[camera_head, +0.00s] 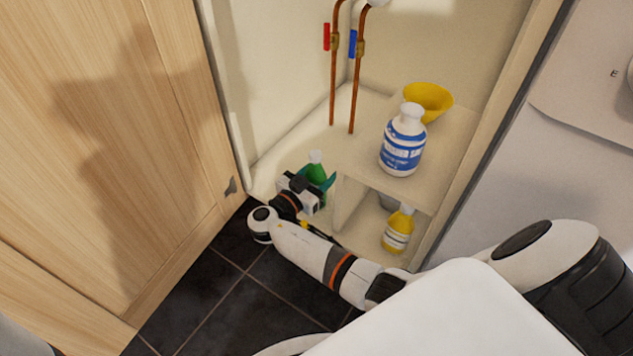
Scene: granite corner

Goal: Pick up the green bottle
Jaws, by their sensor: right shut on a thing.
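The green bottle (316,172) with a white cap stands upright in the lower left of the open cabinet. My right gripper (318,186) reaches into the cabinet from the front and is shut on the green bottle. The gripper and wrist hide the bottle's lower part, so I cannot tell whether it touches the cabinet floor. My left gripper is not in view.
A white and blue bottle (402,143) and a yellow bowl-like thing (428,99) stand on the cabinet shelf (358,150). A yellow bottle (398,229) stands below. Copper pipes (333,85) rise at the back. The wooden door (120,130) is at left.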

